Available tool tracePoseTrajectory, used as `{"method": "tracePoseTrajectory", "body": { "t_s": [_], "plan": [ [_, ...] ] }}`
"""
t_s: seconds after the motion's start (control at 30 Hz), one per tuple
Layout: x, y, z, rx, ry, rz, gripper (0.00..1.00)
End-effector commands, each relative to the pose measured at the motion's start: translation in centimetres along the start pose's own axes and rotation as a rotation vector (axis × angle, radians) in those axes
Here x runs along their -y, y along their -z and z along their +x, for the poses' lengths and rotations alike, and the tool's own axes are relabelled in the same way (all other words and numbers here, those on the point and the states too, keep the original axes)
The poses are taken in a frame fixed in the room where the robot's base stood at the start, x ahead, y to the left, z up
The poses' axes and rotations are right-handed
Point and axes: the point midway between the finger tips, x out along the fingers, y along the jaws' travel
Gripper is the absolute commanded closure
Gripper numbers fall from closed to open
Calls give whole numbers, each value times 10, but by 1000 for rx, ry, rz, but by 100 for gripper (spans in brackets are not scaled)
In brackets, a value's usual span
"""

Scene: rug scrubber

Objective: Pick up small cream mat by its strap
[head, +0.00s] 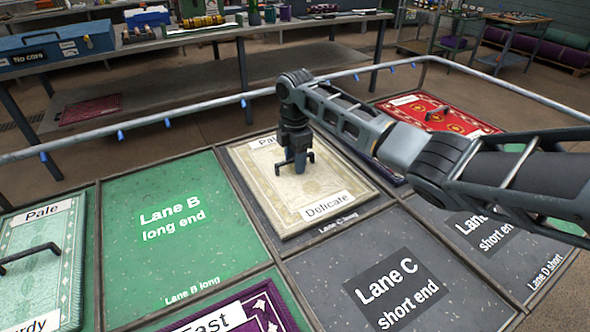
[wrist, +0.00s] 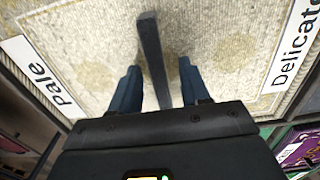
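The small cream mat (head: 262,188) lies flat in a grey lane bay, with labels reading "Delicate" and, partly hidden in the head view, "Pale". It fills much of the wrist view (wrist: 90,45). Its dark strap (wrist: 152,50) stands up from the middle of the mat; its ends show beside my gripper in the head view (head: 311,157). My gripper (head: 298,168) points down over the strap. In the wrist view its two blue fingers (wrist: 158,90) are apart, one on each side of the strap, with visible gaps. The fingertips' height against the strap is hard to tell.
A pale green mat (head: 40,262) with a strap lies at left, a red mat (head: 440,117) at right behind my arm, and a purple mat (head: 240,312) in front. The Lane B long end (head: 150,258) is bare. A rail (head: 200,105) runs behind.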

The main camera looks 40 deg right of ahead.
Motion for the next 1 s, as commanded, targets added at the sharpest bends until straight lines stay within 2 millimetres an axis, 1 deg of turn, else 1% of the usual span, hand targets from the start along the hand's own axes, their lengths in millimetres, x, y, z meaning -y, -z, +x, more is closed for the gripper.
{"method": "tracePoseTrajectory", "body": {
  "t_s": [0.03,0.07,0.47,1.0],
  "plan": [
    [0,0,0,0,0,0,59],
    [0,0,0,0,0,0,62],
    [0,0,0,0,0,0,100],
    [0,0,-1,0,-1,0,100]
  ]
}}
